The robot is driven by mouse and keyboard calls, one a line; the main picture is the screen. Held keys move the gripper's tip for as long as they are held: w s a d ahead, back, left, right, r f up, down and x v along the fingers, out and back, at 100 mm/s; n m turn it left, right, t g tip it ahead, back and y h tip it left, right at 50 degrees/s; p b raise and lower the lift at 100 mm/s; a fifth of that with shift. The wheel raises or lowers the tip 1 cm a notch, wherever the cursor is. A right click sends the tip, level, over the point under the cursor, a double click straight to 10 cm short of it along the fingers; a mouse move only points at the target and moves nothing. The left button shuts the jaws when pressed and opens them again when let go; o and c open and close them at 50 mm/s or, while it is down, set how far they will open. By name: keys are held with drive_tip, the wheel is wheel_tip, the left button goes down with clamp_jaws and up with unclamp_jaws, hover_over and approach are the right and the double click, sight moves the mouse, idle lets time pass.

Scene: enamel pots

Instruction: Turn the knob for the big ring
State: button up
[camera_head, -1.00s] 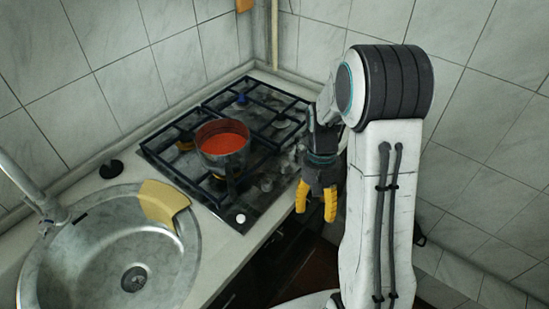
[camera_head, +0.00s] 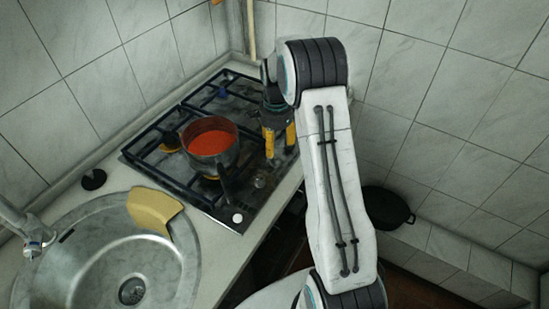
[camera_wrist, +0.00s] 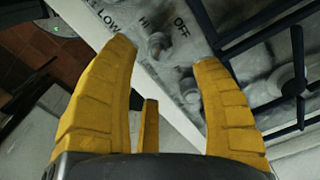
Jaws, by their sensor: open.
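The gas hob (camera_head: 190,188) has a black grate, and a pot with red contents (camera_head: 212,143) stands on it. In the wrist view a knob (camera_wrist: 156,43) sits between my yellow fingers, by the printed words LOW, HI and OFF. A second knob (camera_wrist: 188,88) is beside the right finger. I cannot tell which knob serves the big ring. My gripper (camera_head: 280,148) is open over the right front edge of the hob; it also shows in the wrist view (camera_wrist: 165,53). Its fingers appear apart from the knobs. My arm hides part of the hob's far right side.
A round sink (camera_head: 90,270) with a yellow cloth or sponge (camera_head: 154,209) on its rim lies left of the hob. A black pan (camera_head: 388,208) sits low at right. Tiled walls close off the back and right. The pot stands close left of my gripper.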

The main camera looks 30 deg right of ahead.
sight(276, 156)
drive_tip(key=shift+f, duration=0.4)
drive_tip(key=shift+f+p, duration=0.65)
drive_tip(key=shift+f, duration=2.6)
drive_tip(key=shift+o, duration=0.2)
